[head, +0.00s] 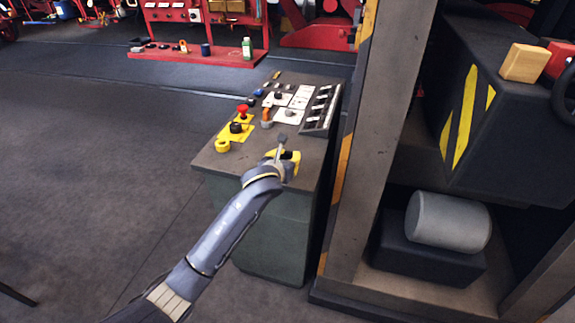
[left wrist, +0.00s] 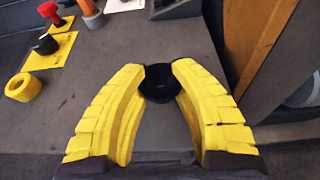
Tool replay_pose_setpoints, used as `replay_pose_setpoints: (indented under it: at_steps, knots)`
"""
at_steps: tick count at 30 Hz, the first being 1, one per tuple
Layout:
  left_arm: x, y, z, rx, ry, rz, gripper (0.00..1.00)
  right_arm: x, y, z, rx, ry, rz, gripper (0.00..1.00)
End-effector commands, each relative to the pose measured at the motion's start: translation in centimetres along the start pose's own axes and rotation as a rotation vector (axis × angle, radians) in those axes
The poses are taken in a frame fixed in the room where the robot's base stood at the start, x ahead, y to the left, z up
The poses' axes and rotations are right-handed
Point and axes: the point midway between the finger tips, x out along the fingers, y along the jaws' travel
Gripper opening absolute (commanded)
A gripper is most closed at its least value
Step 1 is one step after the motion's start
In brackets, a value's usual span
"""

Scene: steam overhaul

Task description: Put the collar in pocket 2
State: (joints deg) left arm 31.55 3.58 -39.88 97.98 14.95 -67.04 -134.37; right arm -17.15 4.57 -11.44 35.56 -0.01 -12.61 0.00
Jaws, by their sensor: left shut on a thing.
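My left gripper (head: 291,157) is over the near right part of the console top (head: 215,162). Its yellow fingers (left wrist: 160,72) are shut on a black round piece with a dark hollow, which I take to be the collar (left wrist: 159,84). The collar looks upright between the fingertips; I cannot tell whether it touches the top. A dark rack with a row of several pockets (head: 320,108) stands along the right edge of the console, beyond the gripper. Pocket numbers are too small to read. My right gripper is not in view.
A yellow ring (head: 223,145), a yellow plate with a black knob (head: 237,128), a red-topped button (head: 243,111) and an orange-topped post (head: 267,118) stand left of the rack. A thick frame post (head: 375,150) rises close on the right.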

Motion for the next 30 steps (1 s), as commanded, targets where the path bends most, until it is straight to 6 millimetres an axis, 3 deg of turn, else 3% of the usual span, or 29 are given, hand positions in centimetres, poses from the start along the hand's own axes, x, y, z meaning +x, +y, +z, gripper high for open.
replay_pose_setpoints:
  at_steps: [7, 22, 23, 28, 30]
  knots:
    - [1.1, -0.1, -2.5, -0.001, 0.001, 0.000, 0.00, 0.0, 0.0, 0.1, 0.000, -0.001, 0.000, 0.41]
    - [1.3, 0.0, -3.1, 0.001, 0.000, 0.001, 0.00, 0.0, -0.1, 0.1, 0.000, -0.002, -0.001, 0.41]
    - [1.3, 0.0, -3.1, 0.001, 0.001, 0.001, 0.28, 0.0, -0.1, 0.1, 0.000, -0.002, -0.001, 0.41]
    - [1.3, 0.0, -3.1, 0.001, 0.000, 0.001, 0.48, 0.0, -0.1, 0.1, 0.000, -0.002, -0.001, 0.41]
    - [1.3, 0.0, -3.1, 0.001, 0.001, 0.001, 0.49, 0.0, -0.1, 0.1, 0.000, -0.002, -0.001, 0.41]
